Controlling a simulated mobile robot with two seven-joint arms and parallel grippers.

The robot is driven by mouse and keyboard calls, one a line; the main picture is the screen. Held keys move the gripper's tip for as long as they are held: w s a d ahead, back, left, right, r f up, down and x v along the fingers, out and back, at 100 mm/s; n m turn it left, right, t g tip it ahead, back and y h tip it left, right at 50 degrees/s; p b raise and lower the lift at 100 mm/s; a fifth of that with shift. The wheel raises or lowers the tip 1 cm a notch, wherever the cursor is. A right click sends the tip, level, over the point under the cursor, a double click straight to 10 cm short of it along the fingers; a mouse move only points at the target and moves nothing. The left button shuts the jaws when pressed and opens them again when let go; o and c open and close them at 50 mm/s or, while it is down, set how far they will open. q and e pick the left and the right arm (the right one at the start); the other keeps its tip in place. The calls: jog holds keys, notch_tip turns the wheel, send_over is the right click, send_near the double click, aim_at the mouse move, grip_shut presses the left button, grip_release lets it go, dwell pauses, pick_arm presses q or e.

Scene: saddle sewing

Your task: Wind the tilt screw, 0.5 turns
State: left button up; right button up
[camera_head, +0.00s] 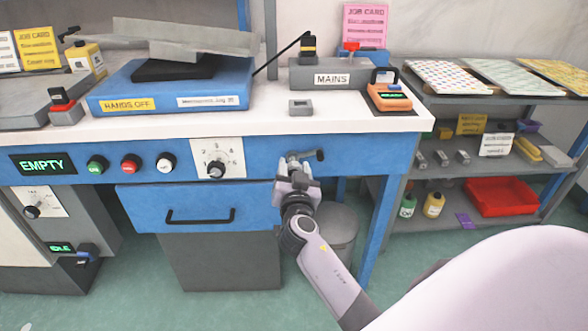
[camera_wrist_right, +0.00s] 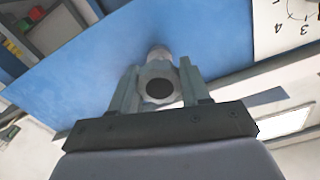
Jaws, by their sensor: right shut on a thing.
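The tilt screw (camera_head: 306,157) sticks out of the blue front panel of the bench, right of the white numbered dial, with a dark handle end pointing right. My right gripper (camera_head: 291,167) is at the screw in the head view. In the right wrist view the screw's round grey hub (camera_wrist_right: 159,85) with a dark centre sits between the two fingers of my right gripper (camera_wrist_right: 158,92), which is shut on it. The fingers and wrist hide part of the screw in the head view. My left gripper is in neither view.
A dial (camera_head: 217,158) and several buttons line the blue panel to the left. A drawer with a black handle (camera_head: 200,217) is below. A grey bin (camera_head: 340,225) stands under the bench. A shelf (camera_head: 470,168) with a red tray (camera_head: 500,197) is at right.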

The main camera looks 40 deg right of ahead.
jog(key=shift+r+n, duration=0.15)
jog(key=shift+n, duration=0.15)
jog(key=n+b, duration=0.1)
jog(key=n, duration=0.1)
jog(key=shift+n, duration=0.3)
jog(key=n, duration=0.3)
jog(key=shift+w+r+n+b, duration=0.1)
jog(key=shift+r+n+b, duration=0.05)
jog(key=shift+n+b, duration=0.2)
jog(key=n, duration=0.4)
jog(key=shift+a+r+n, duration=0.1)
jog(key=shift+n, duration=0.25)
jog(key=n+p, duration=0.1)
jog(key=n, duration=0.3)
jog(key=shift+w+n, duration=0.1)
jog(key=shift+n, duration=0.2)
jog(key=n+p, duration=0.1)
jog(key=n, duration=0.3)
jog(key=shift+a+p, duration=0.15)
jog(key=shift+p, duration=0.25)
jog(key=n+p, duration=0.2)
jog(key=n, duration=0.3)
jog(key=shift+n, duration=0.4)
jog(key=n+p, duration=0.2)
jog(key=n, duration=0.2)
jog(key=shift+f+p, duration=0.2)
jog(key=shift+p, duration=0.2)
jog(key=shift+f+n+p, duration=0.2)
jog(key=shift+n+p, duration=0.65)
jog(key=shift+n, duration=1.05)
